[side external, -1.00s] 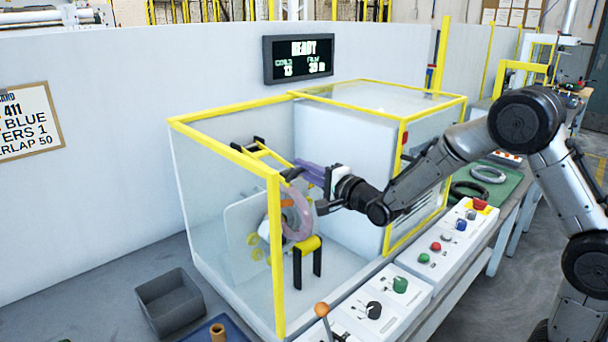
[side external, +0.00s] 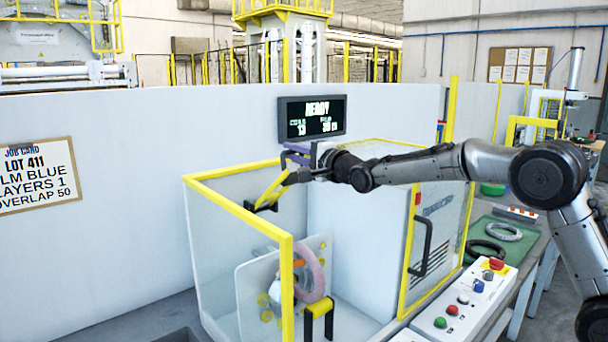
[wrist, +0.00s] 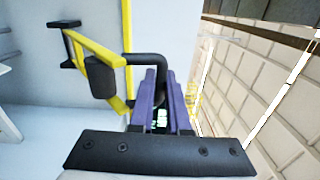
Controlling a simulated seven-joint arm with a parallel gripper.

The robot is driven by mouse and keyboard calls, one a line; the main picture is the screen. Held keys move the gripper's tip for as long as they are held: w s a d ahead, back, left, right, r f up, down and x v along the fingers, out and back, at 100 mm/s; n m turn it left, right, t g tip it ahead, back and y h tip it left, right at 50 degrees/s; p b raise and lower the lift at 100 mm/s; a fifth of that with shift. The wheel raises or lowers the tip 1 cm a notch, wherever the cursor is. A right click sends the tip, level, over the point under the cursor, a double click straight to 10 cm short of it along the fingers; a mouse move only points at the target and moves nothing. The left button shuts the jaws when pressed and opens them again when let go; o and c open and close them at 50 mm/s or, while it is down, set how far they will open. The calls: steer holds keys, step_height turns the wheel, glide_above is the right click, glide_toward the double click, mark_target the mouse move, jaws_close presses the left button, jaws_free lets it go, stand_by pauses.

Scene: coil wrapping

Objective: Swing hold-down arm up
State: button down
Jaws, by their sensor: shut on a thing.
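The yellow hold-down arm (side external: 272,188) is tilted steeply upward inside the guarded cell, its free end near the top yellow rail. In the wrist view the arm (wrist: 112,45) carries a black pad (wrist: 101,77) and a black bent handle (wrist: 151,61). My gripper (side external: 296,157) has purple fingers, shut on that handle high over the cell. The fingers (wrist: 156,98) hide the handle's end in the wrist view. A pinkish ring-shaped coil (side external: 317,275) stands upright below, well apart from the arm.
Yellow-framed clear guards (side external: 235,270) surround the open-topped cell. A black-and-yellow stand (side external: 319,312) is in front of the coil. A display (side external: 312,118) reading READY is behind my gripper. A button panel (side external: 462,305) and a green mat (side external: 497,236) with rings lie at right.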

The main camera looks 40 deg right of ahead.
steer(key=w+r, duration=0.4)
steer(key=w, duration=0.6)
steer(key=shift+w+r, duration=0.15)
steer(key=shift+w, duration=0.05)
stand_by(0.3)
steer(key=c, duration=0.9)
jaws_free()
steer(key=s, duration=1.3)
steer(key=shift+s+f, duration=0.3)
steer(key=shift+s, duration=0.1)
